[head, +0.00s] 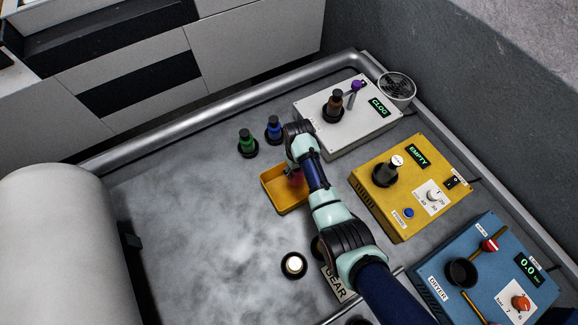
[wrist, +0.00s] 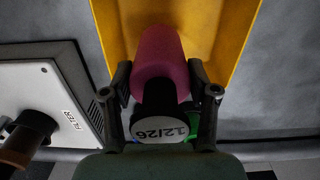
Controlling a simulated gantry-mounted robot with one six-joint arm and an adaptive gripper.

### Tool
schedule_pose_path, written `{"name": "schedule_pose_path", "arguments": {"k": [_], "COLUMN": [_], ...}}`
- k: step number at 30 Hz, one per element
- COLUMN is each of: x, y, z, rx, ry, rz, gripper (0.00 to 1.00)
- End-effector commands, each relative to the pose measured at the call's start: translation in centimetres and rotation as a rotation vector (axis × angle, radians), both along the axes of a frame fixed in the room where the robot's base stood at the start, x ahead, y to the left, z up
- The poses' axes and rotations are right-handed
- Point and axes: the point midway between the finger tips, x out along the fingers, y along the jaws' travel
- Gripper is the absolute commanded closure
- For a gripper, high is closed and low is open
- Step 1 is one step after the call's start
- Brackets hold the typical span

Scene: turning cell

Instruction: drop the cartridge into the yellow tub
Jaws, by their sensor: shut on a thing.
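The cartridge (wrist: 160,62) has a magenta body, a black collar and a white end marked 12/26. My gripper (wrist: 160,92) is shut on it at the black collar, with one finger on each side. The yellow tub (wrist: 238,30) fills the background behind the cartridge in the wrist view. In the head view, the tub (head: 278,206) sits on the grey table, and my gripper (head: 297,168) is over its right back part. A small magenta patch of the cartridge (head: 296,178) shows there, partly hidden by my arm. I cannot tell its exact height above the tub floor.
Green (head: 247,145) and blue (head: 274,130) cartridges stand behind the tub. A white-topped one (head: 293,264) stands in front. A white CLOG box (head: 350,138), yellow EMPTY box (head: 400,225) and blue dryer box (head: 440,285) line the right. The table's left middle is clear.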

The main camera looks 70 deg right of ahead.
Motion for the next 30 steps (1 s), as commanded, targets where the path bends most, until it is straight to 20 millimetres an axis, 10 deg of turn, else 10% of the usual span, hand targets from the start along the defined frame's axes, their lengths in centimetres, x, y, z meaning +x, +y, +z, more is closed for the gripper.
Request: {"name": "schedule_pose_path", "arguments": {"k": [15,16,18,30], "x": [0.1,0.1,0.0,0.0], "y": [0.0,0.0,0.0,0.0], "z": [-3.2,-3.2,-3.2,-3.1], "rx": [-0.001,-0.001,-0.001,0.000], "ry": [-0.001,-0.001,-0.001,0.000], "rz": [0.000,0.000,0.000,0.000], "gripper": [0.92,0.36,0.24,0.12]}}
